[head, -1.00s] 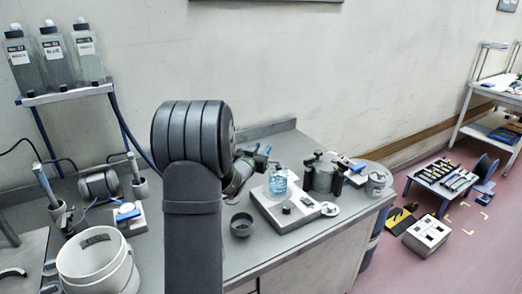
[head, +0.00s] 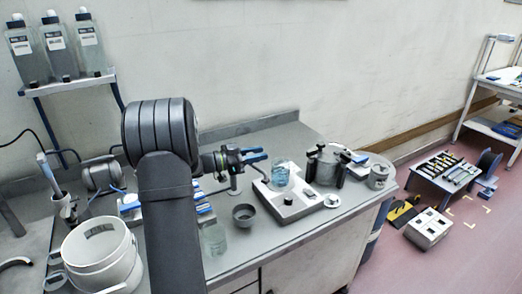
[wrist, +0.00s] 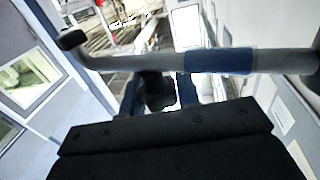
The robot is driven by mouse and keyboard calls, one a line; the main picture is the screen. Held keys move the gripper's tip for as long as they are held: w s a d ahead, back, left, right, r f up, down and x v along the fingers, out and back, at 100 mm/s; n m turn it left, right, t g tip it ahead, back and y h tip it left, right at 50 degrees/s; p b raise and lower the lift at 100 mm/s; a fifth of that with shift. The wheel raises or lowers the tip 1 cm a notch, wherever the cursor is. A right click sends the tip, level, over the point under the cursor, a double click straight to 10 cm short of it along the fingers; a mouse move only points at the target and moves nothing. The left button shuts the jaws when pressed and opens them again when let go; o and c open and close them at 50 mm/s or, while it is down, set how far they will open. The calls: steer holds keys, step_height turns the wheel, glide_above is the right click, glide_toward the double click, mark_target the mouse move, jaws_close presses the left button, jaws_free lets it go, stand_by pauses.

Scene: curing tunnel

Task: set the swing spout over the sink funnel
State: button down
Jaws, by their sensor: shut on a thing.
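The swing spout (wrist: 220,62) is a grey tube with a blue sleeve. It crosses the wrist view and bends at the left to a black end. My gripper (wrist: 160,92) has dark fingers with blue parts, closed around a dark piece just below the tube. A dark grey round cup (head: 243,215), perhaps the sink funnel, stands on the bench in front of the post; I cannot be sure.
A clear jar (head: 214,239) is beside my arm. A white bucket (head: 103,258) stands at left, below a bottle shelf (head: 70,82).

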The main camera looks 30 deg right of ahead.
steer(key=m+g, duration=0.1)
steer(key=a+g, duration=0.1)
steer(key=a+m+g+y, duration=0.1)
steer(key=shift+s+a+m+g, duration=0.25)
steer(key=shift+m+g, duration=0.05)
steer(key=shift+g, duration=0.1)
steer(key=shift+s+a+m+g+y, duration=0.1)
steer(key=shift+a+m+g+y, duration=1.2)
steer(key=shift+g, duration=0.6)
steer(key=c, duration=1.1)
jaws_free()
steer(key=shift+a, duration=0.1)
steer(key=v, duration=0.7)
steer(key=shift+a, duration=0.2)
steer(key=shift+d, duration=0.15)
steer(key=shift+n+t+h, duration=0.5)
steer(key=shift+t+h, duration=0.1)
steer(key=shift+t, duration=0.2)
steer(key=shift+x, duration=4.15)
